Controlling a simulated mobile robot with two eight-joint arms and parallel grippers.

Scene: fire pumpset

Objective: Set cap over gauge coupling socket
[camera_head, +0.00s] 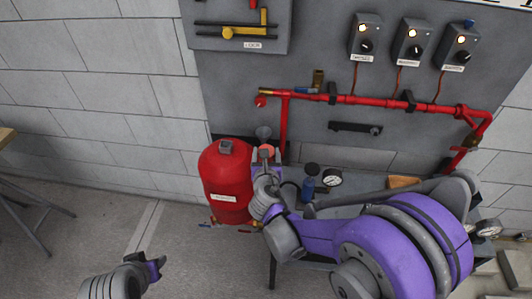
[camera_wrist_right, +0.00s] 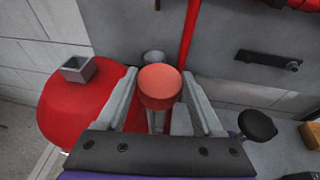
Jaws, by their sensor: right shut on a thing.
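My right gripper (camera_head: 266,160) is shut on a red round-topped piece, apparently the cap (camera_wrist_right: 160,84), held between its two fingers in the right wrist view. The cap (camera_head: 266,149) shows small in the head view, just right of the red tank. A grey metal stem shows below the cap; I cannot tell what it belongs to. A grey cup-like fitting (camera_wrist_right: 153,57) is just behind the cap, also in the head view (camera_head: 263,133). I cannot tell whether it is the gauge coupling socket. My left gripper (camera_head: 155,267) is low at left, away from everything; its opening is unclear.
The red tank (camera_head: 227,180) is close on the left, with a square grey fitting on top. A red pipe (camera_head: 350,100) runs along the grey panel. A dark-topped blue bottle (camera_head: 309,187) and a round gauge (camera_head: 331,178) are to the right. Open floor lies left.

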